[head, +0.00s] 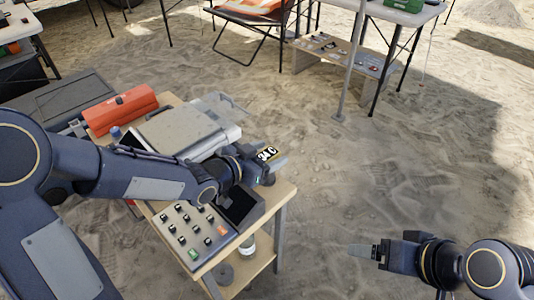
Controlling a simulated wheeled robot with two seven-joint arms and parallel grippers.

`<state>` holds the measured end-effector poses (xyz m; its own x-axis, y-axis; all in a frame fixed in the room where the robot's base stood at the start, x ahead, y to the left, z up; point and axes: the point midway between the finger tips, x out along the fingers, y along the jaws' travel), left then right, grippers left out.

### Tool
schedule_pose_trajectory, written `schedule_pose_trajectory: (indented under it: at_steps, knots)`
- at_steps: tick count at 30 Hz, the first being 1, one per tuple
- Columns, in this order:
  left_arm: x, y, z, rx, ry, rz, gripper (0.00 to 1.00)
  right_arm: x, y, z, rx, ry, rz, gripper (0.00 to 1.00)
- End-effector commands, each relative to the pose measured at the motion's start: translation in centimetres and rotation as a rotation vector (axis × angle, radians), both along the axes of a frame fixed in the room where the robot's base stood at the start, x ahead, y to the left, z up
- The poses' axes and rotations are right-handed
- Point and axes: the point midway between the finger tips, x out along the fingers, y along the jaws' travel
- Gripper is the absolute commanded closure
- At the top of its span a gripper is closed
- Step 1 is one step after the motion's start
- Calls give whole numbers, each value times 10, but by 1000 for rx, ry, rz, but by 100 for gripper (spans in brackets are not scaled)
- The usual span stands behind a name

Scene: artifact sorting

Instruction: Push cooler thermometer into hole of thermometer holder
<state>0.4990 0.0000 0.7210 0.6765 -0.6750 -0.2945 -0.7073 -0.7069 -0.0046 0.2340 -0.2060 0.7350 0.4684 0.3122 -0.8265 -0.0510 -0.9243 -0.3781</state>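A control panel with several buttons (190,232) lies at the table's front, beside a dark screen (240,206). Open sand (350,170) lies right of the table.

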Motion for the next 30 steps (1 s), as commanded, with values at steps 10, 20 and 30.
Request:
schedule_pose_trajectory:
  at_steps: [10,20,30]
  knots:
    - [-5,6,3,0,1,2,39,0,0,3,0,0,0,19]
    - [-41,42,20,1,1,4,39,0,0,19,0,0,0,19]
    - [-53,53,23,-1,1,0,39,0,0,22,0,0,0,19]
